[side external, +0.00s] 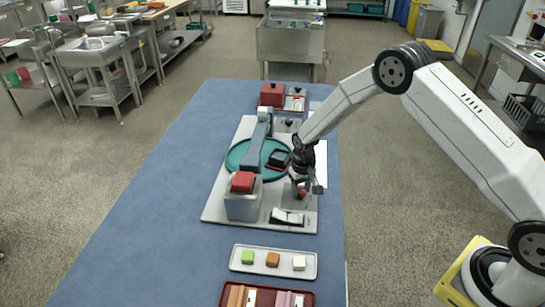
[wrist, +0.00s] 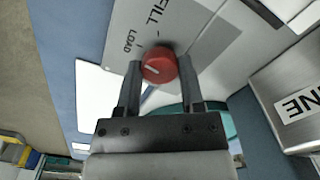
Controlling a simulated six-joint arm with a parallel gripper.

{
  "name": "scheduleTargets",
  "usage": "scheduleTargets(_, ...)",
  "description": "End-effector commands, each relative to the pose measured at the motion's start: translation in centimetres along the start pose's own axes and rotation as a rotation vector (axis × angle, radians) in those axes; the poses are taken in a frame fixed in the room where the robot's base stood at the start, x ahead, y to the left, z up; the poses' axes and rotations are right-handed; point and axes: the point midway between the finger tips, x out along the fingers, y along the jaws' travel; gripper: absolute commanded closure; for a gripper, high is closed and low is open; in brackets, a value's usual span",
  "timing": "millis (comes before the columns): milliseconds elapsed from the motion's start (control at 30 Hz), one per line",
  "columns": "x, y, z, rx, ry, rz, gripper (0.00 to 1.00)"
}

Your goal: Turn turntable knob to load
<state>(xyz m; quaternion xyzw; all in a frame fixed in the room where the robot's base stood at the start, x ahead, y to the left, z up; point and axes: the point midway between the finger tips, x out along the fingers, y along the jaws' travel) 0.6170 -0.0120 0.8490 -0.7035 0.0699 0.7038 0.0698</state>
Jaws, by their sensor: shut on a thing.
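The red turntable knob (wrist: 161,62) sits on a pale panel printed LOAD and FILL in the wrist view. A short white mark shows on the left part of its face, but I cannot tell exactly which label it lines up with. My gripper (wrist: 159,72) is shut on the knob, one finger on each side. In the side view my gripper (side external: 303,183) points down at the near right of the machine, with a bit of the red knob (side external: 301,193) showing below it. The teal turntable (side external: 236,156) lies just left of it, partly hidden by a grey arm.
A grey box with a red top (side external: 242,182) stands on the machine's base plate, left of my gripper. A white tray with small blocks (side external: 257,270) lies in front. A red box (side external: 272,94) stands behind. The blue table's left side is clear.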

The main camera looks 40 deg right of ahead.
Motion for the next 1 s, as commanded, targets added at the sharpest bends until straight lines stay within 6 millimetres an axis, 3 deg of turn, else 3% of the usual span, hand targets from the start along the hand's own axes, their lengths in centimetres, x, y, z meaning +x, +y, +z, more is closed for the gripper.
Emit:
scheduleTargets(300, -0.06, -0.01, -0.07, -0.165, 0.002, 0.0, 1.0)
scheduleTargets(833, -0.07, -0.01, -0.09, -0.199, 0.003, 0.0, 1.0)
scheduleTargets(867, -0.07, -0.01, -0.09, -0.199, 0.003, 0.0, 0.48)
scheduleTargets(967, -0.06, -0.01, -0.08, -0.198, 0.003, 0.0, 0.16)
scheduleTargets(1000, -0.06, -0.01, -0.07, -0.198, 0.002, 0.0, 0.15)
